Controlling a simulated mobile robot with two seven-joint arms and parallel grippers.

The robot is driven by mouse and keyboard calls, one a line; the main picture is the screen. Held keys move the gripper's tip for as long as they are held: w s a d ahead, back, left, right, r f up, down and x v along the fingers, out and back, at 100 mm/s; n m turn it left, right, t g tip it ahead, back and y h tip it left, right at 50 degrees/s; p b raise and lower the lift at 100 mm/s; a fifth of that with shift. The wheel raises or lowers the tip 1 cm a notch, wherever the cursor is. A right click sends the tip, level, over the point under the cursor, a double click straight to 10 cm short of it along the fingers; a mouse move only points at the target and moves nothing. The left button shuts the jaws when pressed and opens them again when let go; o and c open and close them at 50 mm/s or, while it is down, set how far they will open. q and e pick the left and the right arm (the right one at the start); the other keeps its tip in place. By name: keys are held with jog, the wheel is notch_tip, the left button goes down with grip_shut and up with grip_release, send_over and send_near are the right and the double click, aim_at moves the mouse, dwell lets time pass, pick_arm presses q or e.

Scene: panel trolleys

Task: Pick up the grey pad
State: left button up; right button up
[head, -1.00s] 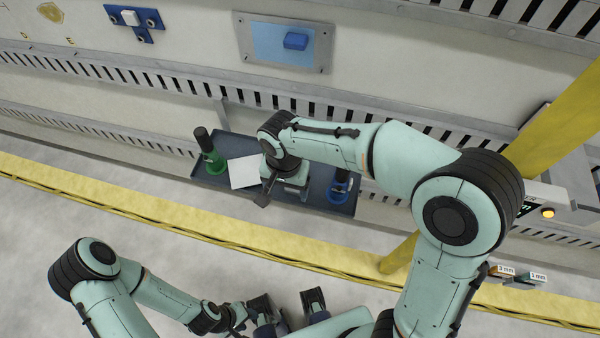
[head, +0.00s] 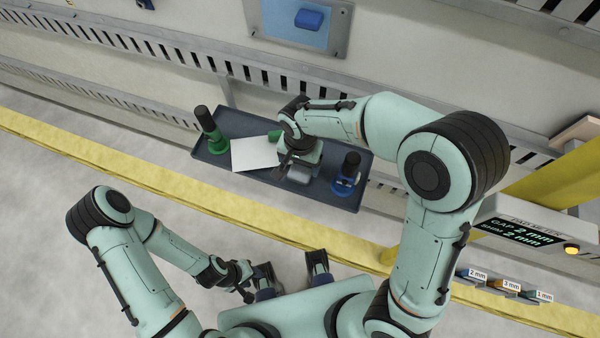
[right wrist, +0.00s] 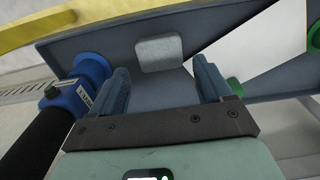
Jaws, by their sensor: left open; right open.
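The grey pad (right wrist: 159,53) is a light grey rounded square lying flat on the dark tray (head: 341,196), in the right wrist view near the top middle. My right gripper (right wrist: 165,78) is open and empty above the tray; its two blue fingers point towards the pad, and the pad shows just beyond and between them. No touch is visible. In the head view my right wrist covers much of this spot. My left gripper (head: 291,272) is open and empty at the bottom, away from the tray.
On the tray, a blue tool with a black handle (head: 347,172) stands right, a green one (head: 210,132) left, and a white sheet (head: 255,153) lies between. A yellow post and a meter display (head: 522,232) reading 2 mm stand right, above labelled shims (head: 504,286).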

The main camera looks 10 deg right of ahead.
aim_at(300, 172)
notch_tip(300, 172, down, 6)
jog(key=shift+r+b, duration=0.15)
jog(key=shift+b, duration=0.15)
jog(key=c, duration=0.7)
